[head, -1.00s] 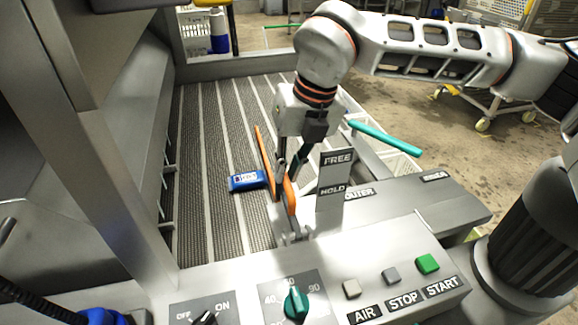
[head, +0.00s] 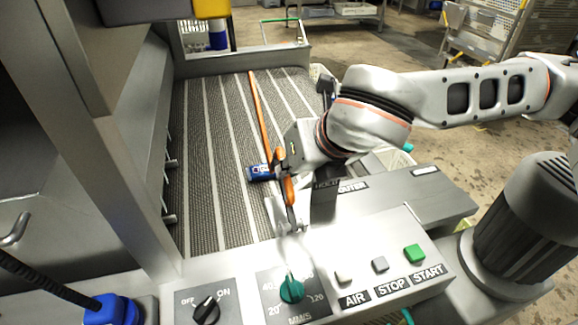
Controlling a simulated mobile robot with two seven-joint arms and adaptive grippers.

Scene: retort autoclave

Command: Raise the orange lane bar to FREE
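The orange lane bar (head: 261,110) is a long thin bar running up the picture over the belt. Its thick near part (head: 291,190) stands above the pivot bracket (head: 278,213) behind the control panel. My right gripper (head: 282,168) comes in from the right, tilted over, with its fingers at the bar's thick part. The fingers are small and partly hidden, so their grip is unclear. My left gripper is not in view.
A blue labelled object (head: 261,172) lies on the ribbed belt (head: 205,150) beside the bar. The panel holds a green dial (head: 291,290), a black OFF/ON switch (head: 206,310) and a green START button (head: 414,252). A steel post (head: 110,170) stands at left.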

